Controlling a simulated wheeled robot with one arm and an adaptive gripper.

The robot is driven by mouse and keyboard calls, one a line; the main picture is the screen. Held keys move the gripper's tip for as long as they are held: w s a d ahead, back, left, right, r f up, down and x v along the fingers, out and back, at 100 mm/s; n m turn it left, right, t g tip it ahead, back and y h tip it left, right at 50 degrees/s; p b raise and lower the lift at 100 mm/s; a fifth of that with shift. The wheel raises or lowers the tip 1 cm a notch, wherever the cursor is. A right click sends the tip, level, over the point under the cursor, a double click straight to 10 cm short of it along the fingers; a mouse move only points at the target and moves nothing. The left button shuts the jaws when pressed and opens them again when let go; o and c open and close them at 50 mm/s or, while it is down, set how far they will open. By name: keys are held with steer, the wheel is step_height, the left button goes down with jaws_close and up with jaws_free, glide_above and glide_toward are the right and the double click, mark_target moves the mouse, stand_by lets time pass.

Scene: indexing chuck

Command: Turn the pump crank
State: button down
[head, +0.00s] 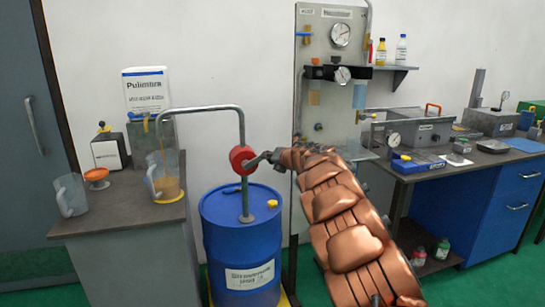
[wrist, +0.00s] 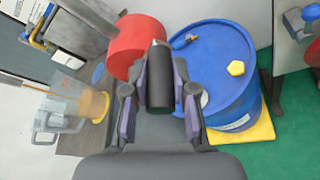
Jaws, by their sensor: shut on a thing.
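The red pump (head: 242,160) sits on a pipe rising from the blue drum (head: 240,235). Its curved outlet pipe (head: 200,108) reaches left over a clear jug (head: 164,180) holding amber liquid. My gripper (head: 276,158) is at the right side of the pump, at the crank (head: 254,163). In the wrist view my gripper (wrist: 158,98) is shut on the dark cylindrical crank handle (wrist: 160,70), one finger on each side. The red pump (wrist: 137,45) shows just behind the handle. The crank arm is mostly hidden there.
An empty clear jug (head: 70,195) and an orange funnel (head: 96,177) stand on the left bench (head: 120,212). A gauge panel (head: 330,80) stands behind my arm. A tool-laden workbench (head: 470,160) is at right. The drum rests on a yellow base (wrist: 250,133).

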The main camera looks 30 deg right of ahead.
steer(key=shift+w+a+r+n+g+h+p, duration=0.15)
steer(key=shift+a+r+n+g+h+p, duration=0.15)
steer(key=shift+a+r+n+h+p, duration=0.8)
steer(key=shift+w+a+r+n+g+h+p, duration=0.15)
steer(key=shift+a+r+n+g+h+p, duration=0.35)
steer(key=shift+n+p, duration=1)
steer(key=shift+a+p, duration=0.25)
steer(key=shift+p, duration=0.05)
steer(key=c, duration=0.9)
jaws_free()
steer(key=shift+r+m, duration=0.1)
steer(key=shift+m, duration=0.2)
steer(key=shift+s+r, duration=0.1)
